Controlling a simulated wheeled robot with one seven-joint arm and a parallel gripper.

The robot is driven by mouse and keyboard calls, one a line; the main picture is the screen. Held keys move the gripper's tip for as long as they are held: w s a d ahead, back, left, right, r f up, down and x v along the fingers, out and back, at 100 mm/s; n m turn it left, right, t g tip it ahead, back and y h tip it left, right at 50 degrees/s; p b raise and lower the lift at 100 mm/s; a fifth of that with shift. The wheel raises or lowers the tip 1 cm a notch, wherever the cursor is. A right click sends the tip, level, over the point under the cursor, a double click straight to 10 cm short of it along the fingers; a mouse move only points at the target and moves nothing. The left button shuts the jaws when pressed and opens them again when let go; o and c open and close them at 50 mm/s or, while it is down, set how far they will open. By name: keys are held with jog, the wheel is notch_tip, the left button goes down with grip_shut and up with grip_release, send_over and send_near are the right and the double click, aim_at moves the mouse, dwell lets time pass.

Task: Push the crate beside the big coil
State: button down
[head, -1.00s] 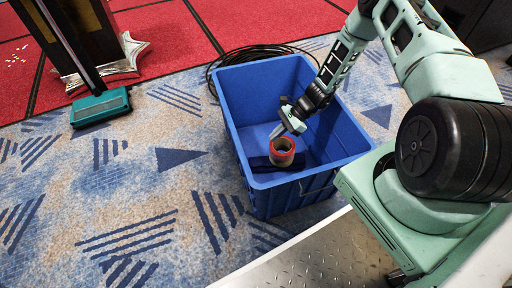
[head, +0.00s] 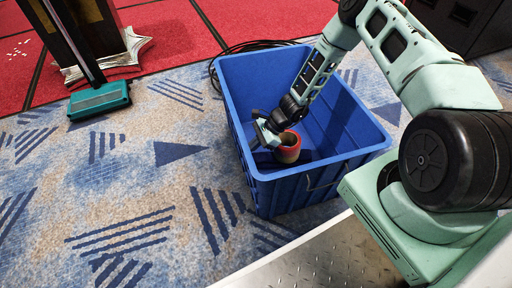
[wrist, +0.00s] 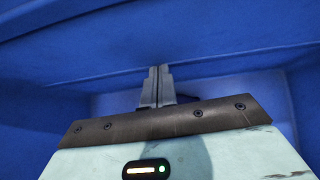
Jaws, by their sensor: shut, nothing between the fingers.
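The blue crate (head: 318,172) stands on the patterned carpet in front of my base, open at the top. A roll with a red rim (head: 288,148) lies inside it on something dark. The big coil of black cable (head: 232,50) lies on the floor behind the crate, partly hidden by it. My gripper (head: 266,136) is down inside the crate, beside the roll and close to the left wall. In the wrist view my gripper (wrist: 157,85) has its fingers together and empty, with the blue crate wall (wrist: 60,55) right ahead; I cannot tell whether they touch.
A teal floor-cleaning head (head: 99,101) and a silver star-shaped base (head: 125,58) stand at the upper left. Black cases (head: 470,22) stand at the upper right. The carpet left of the crate is clear.

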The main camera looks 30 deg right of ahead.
jog(key=shift+w+a+p, duration=0.15)
jog(key=shift+a+p, duration=0.55)
jog(key=shift+a, duration=0.85)
jog(key=shift+d, duration=0.1)
